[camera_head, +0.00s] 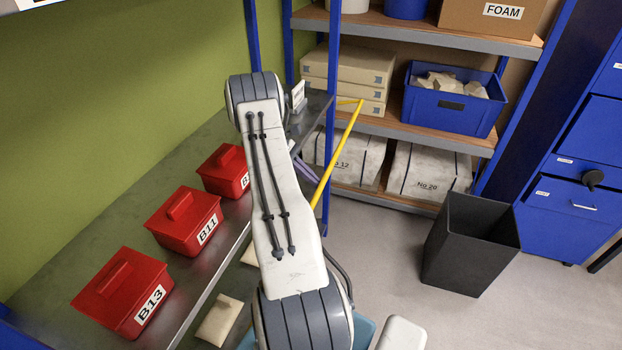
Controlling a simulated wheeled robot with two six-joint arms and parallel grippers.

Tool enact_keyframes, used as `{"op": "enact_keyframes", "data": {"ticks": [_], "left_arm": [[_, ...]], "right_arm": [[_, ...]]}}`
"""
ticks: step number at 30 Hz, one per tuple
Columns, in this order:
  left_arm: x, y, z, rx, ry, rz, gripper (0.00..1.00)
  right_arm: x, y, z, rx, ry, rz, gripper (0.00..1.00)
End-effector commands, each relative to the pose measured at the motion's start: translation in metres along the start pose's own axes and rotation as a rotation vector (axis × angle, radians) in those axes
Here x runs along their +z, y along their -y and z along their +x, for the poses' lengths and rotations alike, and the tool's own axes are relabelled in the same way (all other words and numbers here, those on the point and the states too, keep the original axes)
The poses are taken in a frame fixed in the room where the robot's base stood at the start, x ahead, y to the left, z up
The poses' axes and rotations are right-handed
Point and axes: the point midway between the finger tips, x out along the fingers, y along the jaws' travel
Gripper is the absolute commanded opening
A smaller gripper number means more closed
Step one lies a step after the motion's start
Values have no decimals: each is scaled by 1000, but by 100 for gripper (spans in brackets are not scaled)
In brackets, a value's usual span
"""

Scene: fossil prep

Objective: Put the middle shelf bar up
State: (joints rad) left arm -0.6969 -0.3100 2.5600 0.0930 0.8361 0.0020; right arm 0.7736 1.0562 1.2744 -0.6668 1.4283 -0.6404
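A yellow bar (336,156) stands slanted at the left front of the shelf unit, with its upper end at the middle shelf's level. A short yellow piece runs left from its top towards the blue post. My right arm reaches up the middle of the view and hides part of the bench and post. Grey-purple finger parts of my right gripper (306,168) show just left of the bar. The arm covers the rest, so I cannot tell whether it touches the bar or is open. My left gripper is not in view.
The middle shelf (440,136) holds pale boxes (345,66) and a blue crate (450,112) of pale pieces. Red boxes (185,218) line the metal bench at left. A dark bin (468,245) stands on the floor by blue drawers (570,205).

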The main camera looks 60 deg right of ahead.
Motion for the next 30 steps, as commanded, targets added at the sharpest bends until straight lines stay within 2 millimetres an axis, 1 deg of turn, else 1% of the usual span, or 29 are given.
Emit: {"op": "enact_keyframes", "data": {"ticks": [1, 12, 16, 20, 24, 27, 30], "left_arm": [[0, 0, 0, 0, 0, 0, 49], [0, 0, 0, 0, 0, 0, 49], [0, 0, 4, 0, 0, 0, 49], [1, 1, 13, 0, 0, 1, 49], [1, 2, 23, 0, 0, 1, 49], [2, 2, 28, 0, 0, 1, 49], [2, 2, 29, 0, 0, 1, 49]], "right_arm": [[6, -1, 2, -4, 16, 2, 0], [6, 0, 1, -4, 16, 1, 0], [4, -1, -6, 0, 14, 3, 0], [0, 0, -27, 4, 9, 2, 0], [-3, 0, -59, 7, 5, 1, 0], [-4, 0, -78, 6, 3, 1, 0], [-4, 0, -92, 5, 3, -1, 0]]}}
